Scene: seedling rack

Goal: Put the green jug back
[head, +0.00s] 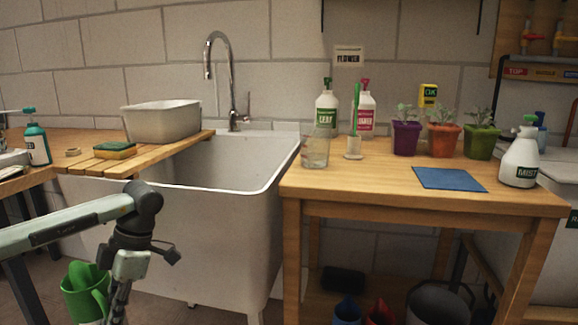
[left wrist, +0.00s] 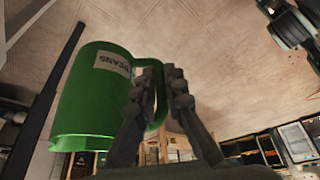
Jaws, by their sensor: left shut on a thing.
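The green jug (head: 80,299) hangs at the lower left of the head view, in front of the sink and below its rim. My left gripper (head: 117,303) is beside it on the handle side. In the left wrist view the jug (left wrist: 92,102) carries a pale label reading BEANS, and my left gripper (left wrist: 162,84) is shut on its handle. The jug's lower part is cut off in the head view.
Blue (head: 347,312) and red (head: 380,313) vessels and a grey bucket (head: 440,304) stand low under the wooden table (head: 350,185). The white sink (head: 190,225) is between the jug and that table. Bottles, a glass and potted seedlings occupy the tabletop.

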